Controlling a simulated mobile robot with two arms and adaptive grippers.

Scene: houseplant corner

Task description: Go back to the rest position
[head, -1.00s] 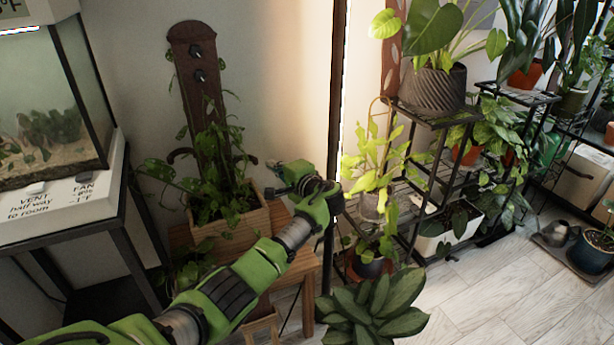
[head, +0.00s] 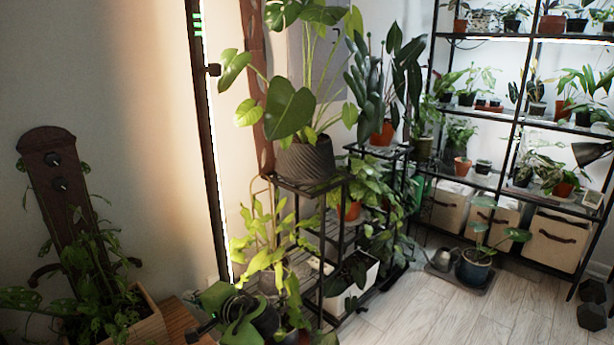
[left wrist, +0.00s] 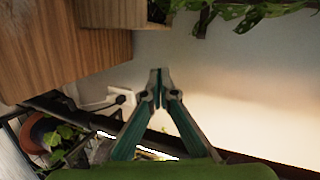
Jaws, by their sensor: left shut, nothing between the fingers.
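My left gripper (head: 196,330) shows at the bottom of the head view, beside the wooden stool (head: 185,318) and the wooden planter (head: 148,325). In the left wrist view its two fingers (left wrist: 156,78) are together with nothing between them. A wooden block-like surface (left wrist: 60,45) fills the upper left of that view, with leaves at the top right, apart from the fingertips. My right gripper is in neither view.
A black tiered plant stand (head: 310,185) with a large potted monstera (head: 305,158) stands close to the right of my left gripper. Shelves (head: 515,125) with pots and fabric bins (head: 555,240) stand farther back. The light wood floor (head: 420,305) at the bottom right is mostly clear.

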